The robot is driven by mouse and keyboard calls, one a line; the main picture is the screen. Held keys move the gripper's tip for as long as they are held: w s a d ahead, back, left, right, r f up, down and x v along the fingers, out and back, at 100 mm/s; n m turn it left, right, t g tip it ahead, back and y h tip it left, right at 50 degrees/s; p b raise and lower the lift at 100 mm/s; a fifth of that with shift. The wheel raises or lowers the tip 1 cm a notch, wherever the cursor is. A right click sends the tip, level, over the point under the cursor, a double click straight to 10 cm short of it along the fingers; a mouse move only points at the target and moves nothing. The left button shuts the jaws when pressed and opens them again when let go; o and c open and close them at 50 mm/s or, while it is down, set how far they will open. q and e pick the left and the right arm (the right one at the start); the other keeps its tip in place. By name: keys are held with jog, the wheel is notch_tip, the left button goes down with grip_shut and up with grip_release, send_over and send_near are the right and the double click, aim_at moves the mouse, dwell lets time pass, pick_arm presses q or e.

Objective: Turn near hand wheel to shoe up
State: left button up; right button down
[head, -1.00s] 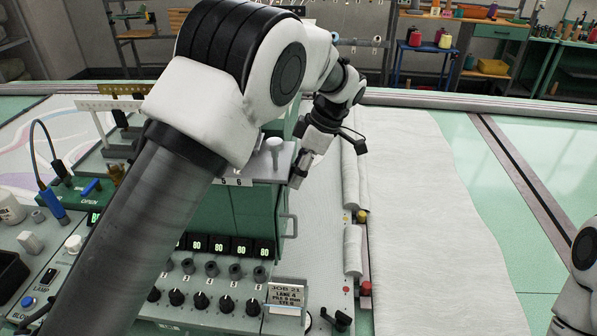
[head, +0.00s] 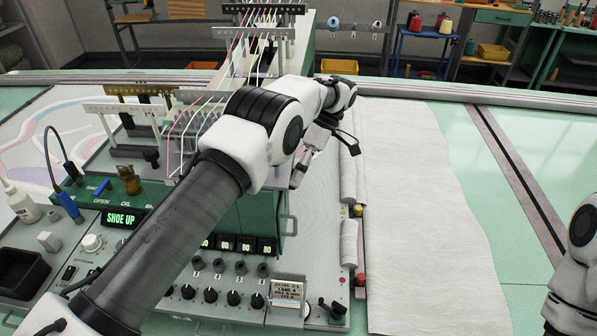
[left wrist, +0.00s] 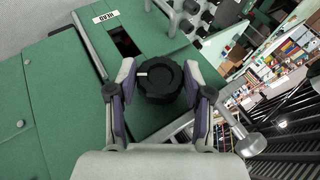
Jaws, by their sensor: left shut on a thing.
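The near hand wheel (left wrist: 158,82) is a black lobed knob with a white mark pointing left in the left wrist view. It sits on the green machine head (left wrist: 65,105). My left gripper (left wrist: 160,85) has one finger on each side of the wheel and is shut on it. In the head view my left gripper (head: 297,180) is at the right side of the green machine, and the wheel cannot be made out there. A display (head: 121,218) on the console reads SHOE UP in green. My right gripper is out of view.
White cloth (head: 415,210) lies on the pale green table right of the machine. Yellow and red buttons (head: 359,279) stand near its left edge. Threads run from the rack (head: 262,10) behind my left arm. A black tray (head: 20,272) sits at the far left.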

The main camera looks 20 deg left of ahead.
pick_arm(q)
jog(key=shift+f, duration=0.15)
jog(key=o, duration=1.2)
jog(key=shift+c, duration=0.2)
